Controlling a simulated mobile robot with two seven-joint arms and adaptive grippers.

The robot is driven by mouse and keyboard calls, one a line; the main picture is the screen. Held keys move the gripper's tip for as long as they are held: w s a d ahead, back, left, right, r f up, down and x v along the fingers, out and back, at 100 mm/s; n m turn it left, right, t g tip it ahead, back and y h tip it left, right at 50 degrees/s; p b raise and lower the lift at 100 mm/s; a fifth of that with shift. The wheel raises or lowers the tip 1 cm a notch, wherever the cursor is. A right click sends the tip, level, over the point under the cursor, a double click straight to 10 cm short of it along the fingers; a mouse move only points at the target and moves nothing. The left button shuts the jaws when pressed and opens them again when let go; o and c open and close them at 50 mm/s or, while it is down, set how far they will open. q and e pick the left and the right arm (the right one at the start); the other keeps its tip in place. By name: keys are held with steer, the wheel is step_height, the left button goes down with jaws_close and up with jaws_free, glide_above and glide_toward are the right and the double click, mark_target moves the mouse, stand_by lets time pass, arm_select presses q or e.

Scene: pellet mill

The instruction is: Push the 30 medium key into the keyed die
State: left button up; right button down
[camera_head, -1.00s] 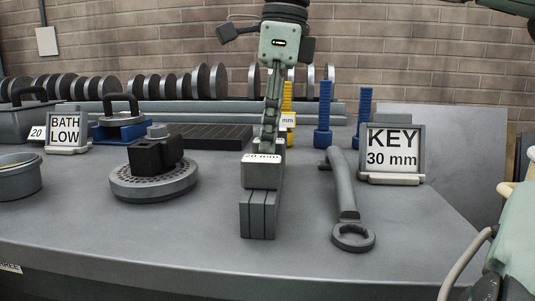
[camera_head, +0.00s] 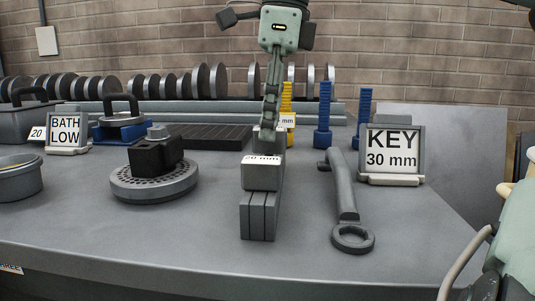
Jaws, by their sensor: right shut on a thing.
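My right gripper (camera_head: 270,138) points down at the centre of the head view, its narrow fingers seen edge-on. It is shut, and what lies between its fingertips is mostly hidden; a small grey piece (camera_head: 257,134) shows beside the tips. In front of it stands a grey block (camera_head: 261,176) labelled 20 mm, with grey bars (camera_head: 258,218) side by side at its front. A KEY 30 mm sign (camera_head: 391,148) stands to the right. A round drilled plate (camera_head: 150,190) bearing a black block (camera_head: 156,156) lies to the left; I cannot tell its key slot. My left gripper is not in view.
A ring wrench (camera_head: 347,212) lies right of the bars. Blue posts (camera_head: 324,116) and a yellow post (camera_head: 287,97) stand behind. A BATH LOW sign (camera_head: 66,129) and a bowl (camera_head: 18,184) are at left. The table front is clear.

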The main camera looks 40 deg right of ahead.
steer(key=shift+r, duration=1.95)
